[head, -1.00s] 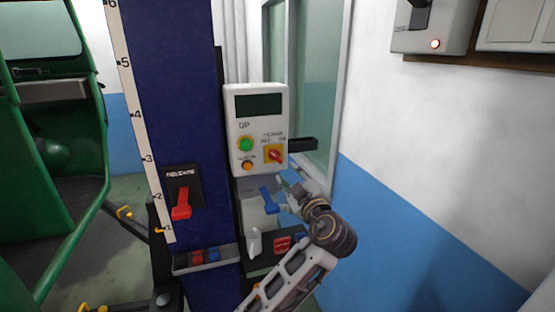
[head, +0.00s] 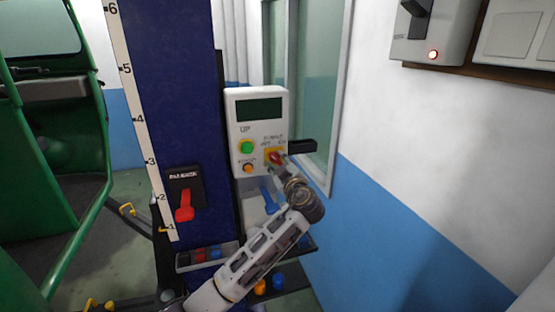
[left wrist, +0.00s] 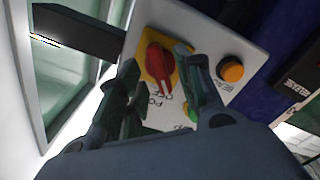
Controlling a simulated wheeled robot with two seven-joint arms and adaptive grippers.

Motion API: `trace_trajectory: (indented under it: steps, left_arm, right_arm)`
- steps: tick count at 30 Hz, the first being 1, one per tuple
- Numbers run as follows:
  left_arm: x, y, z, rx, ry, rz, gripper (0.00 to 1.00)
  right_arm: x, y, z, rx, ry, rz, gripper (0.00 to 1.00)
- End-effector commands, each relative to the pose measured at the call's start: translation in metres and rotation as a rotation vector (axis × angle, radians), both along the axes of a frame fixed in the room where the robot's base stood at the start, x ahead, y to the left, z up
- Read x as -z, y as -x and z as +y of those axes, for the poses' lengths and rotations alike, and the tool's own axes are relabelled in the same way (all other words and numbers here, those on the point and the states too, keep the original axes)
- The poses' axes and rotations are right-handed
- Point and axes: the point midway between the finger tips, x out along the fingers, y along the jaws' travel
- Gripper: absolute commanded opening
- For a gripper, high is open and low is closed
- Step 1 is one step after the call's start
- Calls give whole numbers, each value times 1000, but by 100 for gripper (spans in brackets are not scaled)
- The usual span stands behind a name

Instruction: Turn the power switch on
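The power switch (head: 275,156) is a red rotary knob on a yellow plate, on the right of the white control box (head: 243,106). In the left wrist view the red knob (left wrist: 158,66) has its lower end toward the OFF lettering. My left gripper (head: 283,161) is at the knob and partly covers it in the head view. In the left wrist view its two fingers (left wrist: 158,75) are apart, one on each side of the knob. I cannot tell whether they touch it. My right gripper is not in view.
A green button (head: 247,147) and an orange button (head: 248,168) sit left of the knob. A black bar (head: 302,146) sticks out from the box's right side. A red release lever (head: 184,208) is on the blue column (head: 180,110). A tray (head: 207,258) is below.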

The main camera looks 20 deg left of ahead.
Motion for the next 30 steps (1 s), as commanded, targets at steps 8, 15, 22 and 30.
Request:
trace_trajectory:
  steps: [8, 15, 22, 30]
  left_arm:
    - [0, -13, 10, -1, -1, 0, 36]
    - [1, -14, 10, -1, 0, 1, 36]
    - [1, -14, 10, -1, 0, 1, 15]
    - [1, -14, 10, -1, 0, 1, 0]
  right_arm:
    - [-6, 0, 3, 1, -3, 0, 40]
    - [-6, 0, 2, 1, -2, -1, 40]
    - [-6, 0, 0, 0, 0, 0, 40]
    - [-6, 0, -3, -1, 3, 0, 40]
